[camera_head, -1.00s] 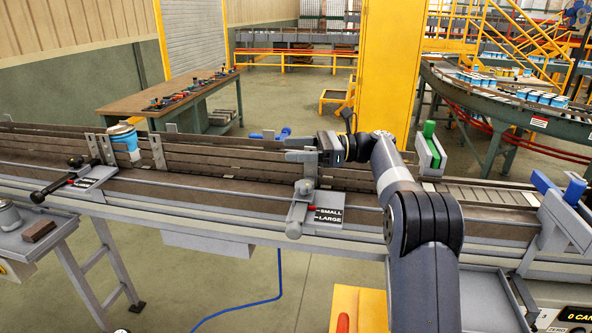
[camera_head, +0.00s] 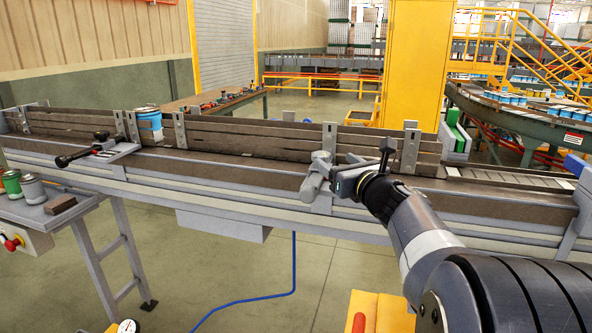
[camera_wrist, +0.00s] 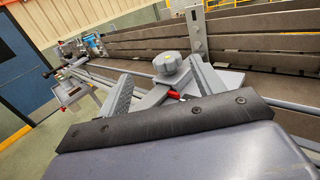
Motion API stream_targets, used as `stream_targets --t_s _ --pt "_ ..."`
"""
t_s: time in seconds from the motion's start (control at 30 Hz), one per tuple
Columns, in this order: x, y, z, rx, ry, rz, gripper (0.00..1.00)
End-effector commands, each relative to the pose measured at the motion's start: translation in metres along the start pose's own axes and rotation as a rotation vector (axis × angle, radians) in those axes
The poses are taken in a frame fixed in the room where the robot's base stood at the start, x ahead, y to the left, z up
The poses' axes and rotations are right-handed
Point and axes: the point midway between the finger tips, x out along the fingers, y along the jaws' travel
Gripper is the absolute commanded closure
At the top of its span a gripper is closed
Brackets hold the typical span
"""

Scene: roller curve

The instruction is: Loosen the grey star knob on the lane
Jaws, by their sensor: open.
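The grey star knob (camera_wrist: 170,66) stands on a grey clamp bracket at the lane's edge, with a yellow dot on its top. In the wrist view it lies ahead of and between the two ribbed grey fingers of my gripper (camera_wrist: 160,88), which are spread wide. I see no finger touching it. In the head view the knob (camera_head: 320,158) shows small at the lane's near side, and my gripper (camera_head: 340,176) is just right of it. The grey fingers and bracket are hard to tell apart there. A red pointer (camera_wrist: 173,95) shows beneath the knob.
Upright brackets and guide rails (camera_head: 245,135) run along the lane behind the knob. A side table (camera_head: 45,211) with cans is at lower left.

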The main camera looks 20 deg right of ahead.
Motion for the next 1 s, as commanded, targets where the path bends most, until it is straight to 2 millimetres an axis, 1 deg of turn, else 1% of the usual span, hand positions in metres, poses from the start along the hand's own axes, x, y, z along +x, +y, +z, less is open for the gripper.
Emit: stream_targets --t_s 0.03,0.1,0.17,0.27,0.37,0.7,0.9,1.0 --pt "-0.008 -0.004 -0.008 -0.001 0.009 -0.029 0.36" --pt "-0.013 -0.008 -0.012 -0.002 0.018 -0.055 0.36" --pt "-0.014 -0.010 -0.014 -0.001 0.022 -0.065 0.36" --pt "-0.008 -0.011 -0.014 0.000 0.024 -0.069 0.36" --pt "0.006 -0.011 -0.014 -0.001 0.025 -0.065 0.36" --pt "0.065 -0.014 -0.015 0.000 0.024 -0.064 0.36" --pt "0.086 -0.016 -0.015 0.000 0.023 -0.065 0.36" --pt "0.091 -0.016 -0.015 -0.001 0.023 -0.065 0.36"
